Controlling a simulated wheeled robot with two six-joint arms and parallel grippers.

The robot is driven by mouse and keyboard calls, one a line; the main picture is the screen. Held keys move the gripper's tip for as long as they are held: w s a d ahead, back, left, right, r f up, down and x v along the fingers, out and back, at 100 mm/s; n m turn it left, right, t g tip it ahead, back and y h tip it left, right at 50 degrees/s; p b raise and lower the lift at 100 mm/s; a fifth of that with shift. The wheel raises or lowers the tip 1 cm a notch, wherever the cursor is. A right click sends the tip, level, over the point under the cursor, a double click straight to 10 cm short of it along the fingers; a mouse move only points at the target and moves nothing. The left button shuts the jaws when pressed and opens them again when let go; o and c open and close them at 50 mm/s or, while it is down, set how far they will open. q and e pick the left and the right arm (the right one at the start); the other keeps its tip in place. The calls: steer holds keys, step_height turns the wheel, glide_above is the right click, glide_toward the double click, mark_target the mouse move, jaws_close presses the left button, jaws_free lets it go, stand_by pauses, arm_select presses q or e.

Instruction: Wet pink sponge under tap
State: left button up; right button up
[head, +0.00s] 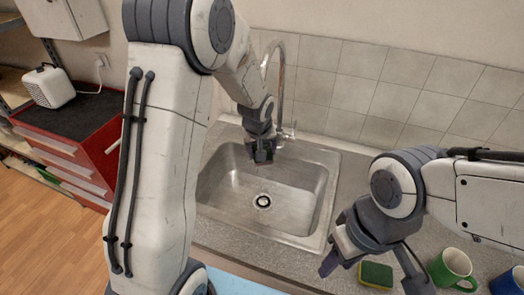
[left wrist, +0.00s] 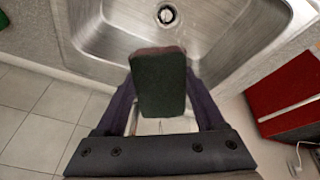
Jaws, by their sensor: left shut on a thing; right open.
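My left gripper (head: 262,152) is over the back part of the steel sink (head: 225,185), close to the tap (head: 281,85). It is shut on the pink sponge (left wrist: 159,88). In the left wrist view the sponge's dark green face fills the gap between the fingers, with a pinkish edge at its far end. In the head view the sponge is dark and hard to make out. I see no water stream at the tap; the spout's end is partly hidden by my left arm. My right gripper (head: 332,262) is open and empty over the counter, right of the sink.
A green and yellow sponge (head: 376,275) lies on the counter beside my right gripper. A green mug (head: 452,268) and a blue mug (head: 508,283) stand further right. A red cabinet (head: 95,150) with a white appliance (head: 48,86) stands at left. The sink bowl is clear around its drain (head: 263,201).

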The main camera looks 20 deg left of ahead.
arm_select(q)
steer(key=shift+s+d+f+b, duration=0.1)
steer(key=shift+s+b, duration=0.6)
steer(key=shift+s, duration=0.6)
steer(key=s+b, duration=0.2)
steer(key=s, duration=0.3)
steer(key=shift+s+d, duration=0.15)
steer(key=shift+s, duration=0.05)
stand_by(0.4)
steer(key=s+r+p, duration=0.1)
steer(key=s+r, duration=0.1)
steer(key=s+r+p, duration=0.1)
steer(key=s+r, duration=0.1)
steer(key=s, duration=0.1)
steer(key=shift+d+r, duration=0.1)
steer(key=shift+d, duration=0.1)
stand_by(0.5)
